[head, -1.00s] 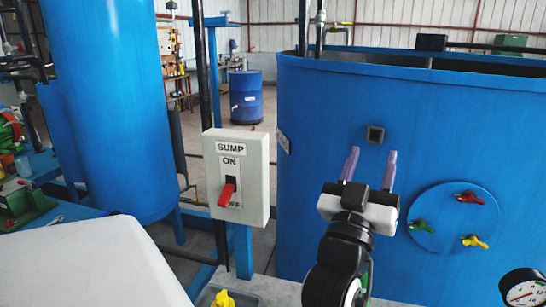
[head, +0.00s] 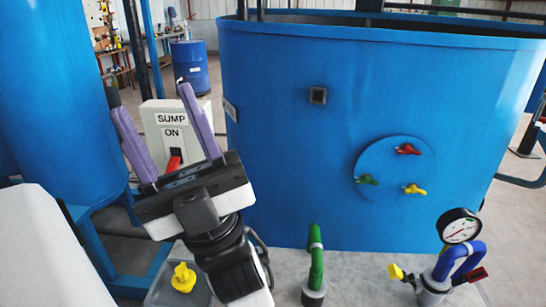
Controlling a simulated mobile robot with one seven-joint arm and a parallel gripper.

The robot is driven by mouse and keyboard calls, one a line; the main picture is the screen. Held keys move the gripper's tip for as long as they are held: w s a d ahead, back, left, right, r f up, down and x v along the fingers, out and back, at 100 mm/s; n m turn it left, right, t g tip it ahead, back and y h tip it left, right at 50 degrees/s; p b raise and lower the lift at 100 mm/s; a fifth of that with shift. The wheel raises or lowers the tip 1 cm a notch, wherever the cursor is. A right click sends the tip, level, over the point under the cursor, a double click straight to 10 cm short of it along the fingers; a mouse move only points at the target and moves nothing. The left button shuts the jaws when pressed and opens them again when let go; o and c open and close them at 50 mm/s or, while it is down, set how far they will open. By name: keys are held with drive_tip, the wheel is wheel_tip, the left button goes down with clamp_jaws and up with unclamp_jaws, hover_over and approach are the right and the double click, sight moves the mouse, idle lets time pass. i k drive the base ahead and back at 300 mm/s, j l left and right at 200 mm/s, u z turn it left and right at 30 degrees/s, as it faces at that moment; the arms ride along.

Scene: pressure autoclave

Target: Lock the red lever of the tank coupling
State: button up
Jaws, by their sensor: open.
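At the lower right a blue elbow pipe (head: 466,260) sits on a grey coupling (head: 437,285). A red lever (head: 470,276) sticks out on its right and a yellow lever (head: 400,273) on its left. On the big blue tank (head: 300,180) a round plate (head: 395,150) carries a red wing handle (head: 408,149), a green one (head: 368,180) and a yellow one (head: 413,189). My gripper (head: 152,100) is open and empty at the left, its purple fingers pointing up in front of the sump switch box, well away from both sets of handles.
The sump box (head: 195,140) with a red switch is partly hidden behind my gripper. A pressure gauge (head: 459,228) stands by the elbow pipe. A green pipe (head: 316,258) rises from the floor between gripper and coupling.

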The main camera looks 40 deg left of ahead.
sight(476, 275)
drive_tip(key=k+l+u, duration=0.2)
drive_tip(key=l, duration=1)
drive_tip(key=i+l+z, duration=0.15)
drive_tip(key=l, duration=0.4)
drive_tip(key=k, duration=0.05)
